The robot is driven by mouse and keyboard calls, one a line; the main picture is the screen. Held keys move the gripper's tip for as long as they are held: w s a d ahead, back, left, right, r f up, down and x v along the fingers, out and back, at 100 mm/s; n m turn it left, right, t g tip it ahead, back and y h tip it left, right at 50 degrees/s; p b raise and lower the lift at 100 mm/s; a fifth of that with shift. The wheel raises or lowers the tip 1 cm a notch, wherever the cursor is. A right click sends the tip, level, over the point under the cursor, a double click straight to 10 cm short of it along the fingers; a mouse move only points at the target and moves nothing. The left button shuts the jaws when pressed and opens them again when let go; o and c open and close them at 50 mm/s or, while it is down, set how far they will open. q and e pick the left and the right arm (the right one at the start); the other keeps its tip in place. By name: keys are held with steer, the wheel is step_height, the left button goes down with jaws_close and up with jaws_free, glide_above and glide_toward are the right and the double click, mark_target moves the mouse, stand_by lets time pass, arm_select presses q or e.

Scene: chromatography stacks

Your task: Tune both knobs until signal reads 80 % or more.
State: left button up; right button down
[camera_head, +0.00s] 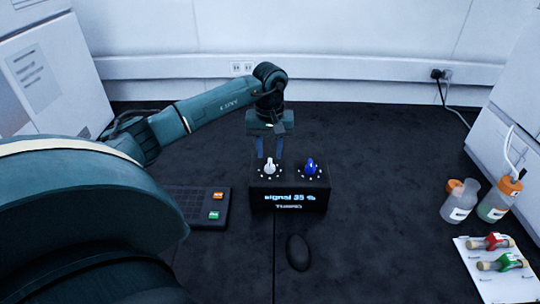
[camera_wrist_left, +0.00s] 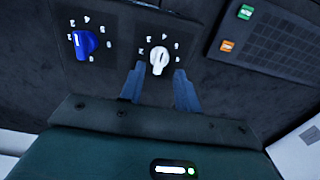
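The black tuner box (camera_head: 290,203) stands on the dark bench, and its front display reads "signal 35 %". A white knob (camera_head: 269,166) is on the left of its top and a blue knob (camera_head: 310,167) on the right. My left gripper (camera_head: 269,156) points down at the white knob from behind. In the left wrist view its two blue fingers (camera_wrist_left: 158,82) are spread apart, one at each side of the white knob (camera_wrist_left: 159,58), with gaps showing. The blue knob (camera_wrist_left: 84,43) is clear of the fingers. My right gripper is in neither view.
A dark keypad (camera_head: 195,205) with orange and green keys lies left of the box. A black mouse (camera_head: 298,252) lies in front. Bottles (camera_head: 460,200) and a white rack (camera_head: 497,272) with vials are at the right. The bench right of the box is clear.

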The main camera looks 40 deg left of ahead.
mark_target(270, 162)
arm_select(q)
steer(key=shift+f, duration=1.55)
jaws_close()
